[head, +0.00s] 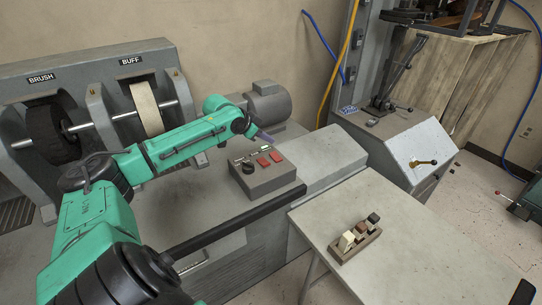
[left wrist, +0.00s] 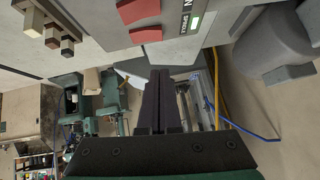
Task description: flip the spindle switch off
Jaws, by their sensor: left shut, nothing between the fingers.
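My right gripper is not seen.
The brush wheel (head: 50,132) and buff wheel (head: 146,110) stand behind my left arm. A grey motor (head: 269,104) is behind the box. A small block holder (head: 357,245) sits on the table at right.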

